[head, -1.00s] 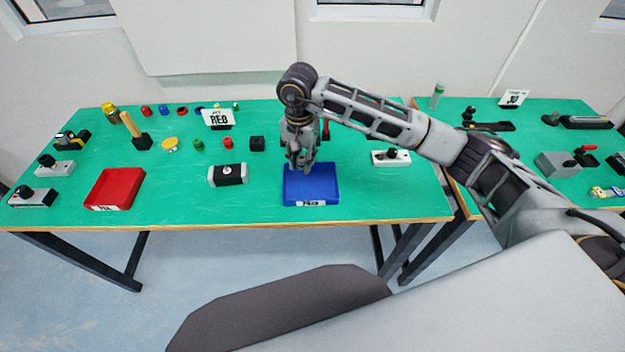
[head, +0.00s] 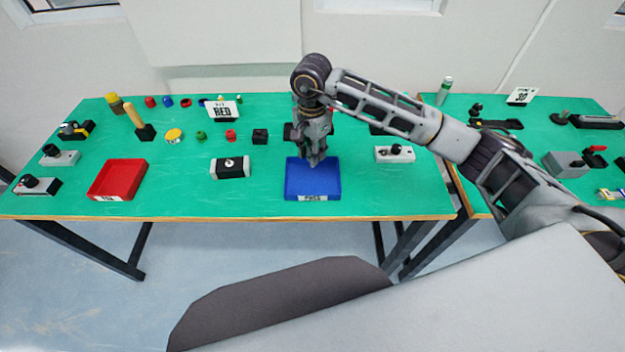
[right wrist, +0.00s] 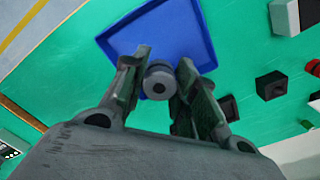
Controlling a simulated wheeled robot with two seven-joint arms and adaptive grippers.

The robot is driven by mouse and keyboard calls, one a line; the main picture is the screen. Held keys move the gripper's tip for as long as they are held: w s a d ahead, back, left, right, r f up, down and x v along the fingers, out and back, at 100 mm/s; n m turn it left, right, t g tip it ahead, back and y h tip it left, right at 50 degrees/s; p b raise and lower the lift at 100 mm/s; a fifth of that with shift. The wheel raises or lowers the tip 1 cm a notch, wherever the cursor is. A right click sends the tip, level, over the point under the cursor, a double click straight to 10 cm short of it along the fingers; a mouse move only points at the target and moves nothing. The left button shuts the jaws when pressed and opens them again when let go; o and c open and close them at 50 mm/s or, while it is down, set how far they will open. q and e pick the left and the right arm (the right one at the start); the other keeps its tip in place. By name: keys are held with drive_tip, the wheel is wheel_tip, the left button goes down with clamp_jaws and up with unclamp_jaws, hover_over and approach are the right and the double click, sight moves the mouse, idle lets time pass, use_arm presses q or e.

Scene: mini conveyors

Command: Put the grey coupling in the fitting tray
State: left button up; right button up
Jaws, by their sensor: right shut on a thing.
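My right gripper (head: 316,160) is above the back part of a blue tray (head: 312,184). The coupling cannot be made out in the head view. A red tray (head: 118,180) stands at the left of the same table. The tray labels are too blurred to read surely. My left gripper does not show.
A black-and-white block (head: 230,168) lies left of the blue tray. A white box with a black knob (head: 394,153) is to its right. A sign (head: 224,110) and several small coloured parts stand along the back.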

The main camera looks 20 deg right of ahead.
idle(0.3)
hover_over(312, 180)
wheel_tip(312, 180, down, 5)
drive_tip(key=shift+s+f+p, duration=0.1)
drive_tip(key=shift+f+p, duration=0.05)
drive_tip(key=shift+p, duration=0.25)
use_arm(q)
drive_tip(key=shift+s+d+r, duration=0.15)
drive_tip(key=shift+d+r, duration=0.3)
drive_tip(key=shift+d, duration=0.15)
use_arm(e)
drive_tip(key=shift+f, duration=0.5)
drive_tip(key=shift+f+p, duration=0.35)
drive_tip(key=shift+f, duration=1.4)
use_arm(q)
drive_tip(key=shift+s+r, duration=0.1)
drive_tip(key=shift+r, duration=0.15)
use_arm(e)
drive_tip(key=shift+f, duration=0.1)
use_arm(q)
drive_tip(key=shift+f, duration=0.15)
use_arm(e)
drive_tip(key=shift+f, duration=0.15)
drive_tip(key=o, duration=1)
